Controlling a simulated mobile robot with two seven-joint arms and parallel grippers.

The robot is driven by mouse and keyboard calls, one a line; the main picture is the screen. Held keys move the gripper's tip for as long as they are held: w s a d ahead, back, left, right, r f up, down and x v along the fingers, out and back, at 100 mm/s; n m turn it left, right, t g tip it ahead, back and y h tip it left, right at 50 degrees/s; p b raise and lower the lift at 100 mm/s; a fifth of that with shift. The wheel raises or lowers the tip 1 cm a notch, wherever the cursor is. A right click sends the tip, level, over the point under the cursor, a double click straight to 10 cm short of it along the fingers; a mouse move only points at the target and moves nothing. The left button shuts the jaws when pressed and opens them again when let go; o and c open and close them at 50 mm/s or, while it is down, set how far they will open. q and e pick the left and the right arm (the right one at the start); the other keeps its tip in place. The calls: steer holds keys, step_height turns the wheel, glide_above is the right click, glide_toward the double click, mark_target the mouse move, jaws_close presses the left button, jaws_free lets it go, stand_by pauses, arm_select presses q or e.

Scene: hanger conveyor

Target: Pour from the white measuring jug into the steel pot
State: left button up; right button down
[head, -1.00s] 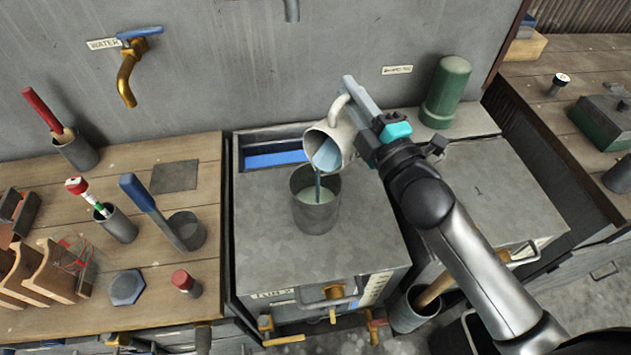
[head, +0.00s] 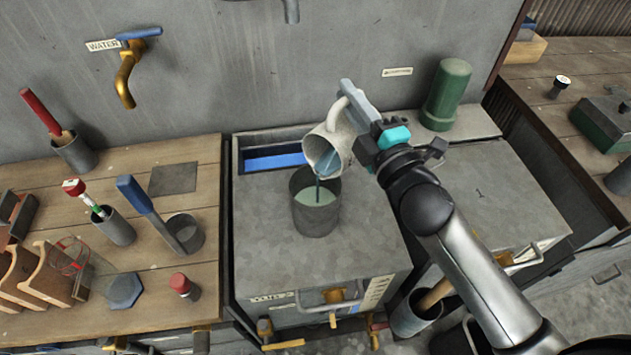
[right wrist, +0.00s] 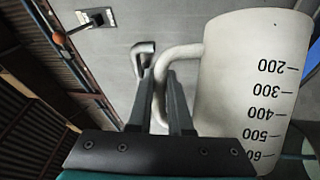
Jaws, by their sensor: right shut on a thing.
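The white measuring jug (head: 337,136) is tilted mouth-down to the left over the steel pot (head: 316,218). A thin blue-grey stream runs from its lip into the pot, and pale greenish liquid shows inside the pot. Bluish liquid shows in the jug's mouth. My right gripper (head: 352,104) is shut on the jug's handle. In the right wrist view the jug (right wrist: 250,85) shows its printed scale, upside down, and the fingers (right wrist: 166,110) close around the handle. My left gripper is not in view.
The pot stands on a grey metal block (head: 270,225) with a blue-lined slot (head: 277,161) behind it. A green cylinder (head: 446,95) stands behind right. A brass tap (head: 127,80) is on the wall. Several tools and cups stand on the wooden bench (head: 140,240) at left.

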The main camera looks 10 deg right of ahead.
steer(key=shift+a, duration=0.15)
steer(key=shift+s+a+n+y+b, duration=0.3)
steer(key=shift+s+a+n+b, duration=0.1)
steer(key=shift+n+b, duration=0.2)
stand_by(0.4)
steer(key=w+d+m+p, duration=0.1)
steer(key=p, duration=0.2)
steer(key=w+d+r+m+p, duration=0.1)
steer(key=m+p, duration=0.1)
steer(key=p, duration=0.1)
steer(key=w+d+m+g+h+p, duration=0.1)
steer(key=p, duration=0.2)
steer(key=shift+d+r+m, duration=0.3)
steer(key=shift+r, duration=0.05)
steer(key=shift+w+d, duration=0.15)
steer(key=shift+f+m, duration=0.2)
steer(key=shift+m, duration=0.1)
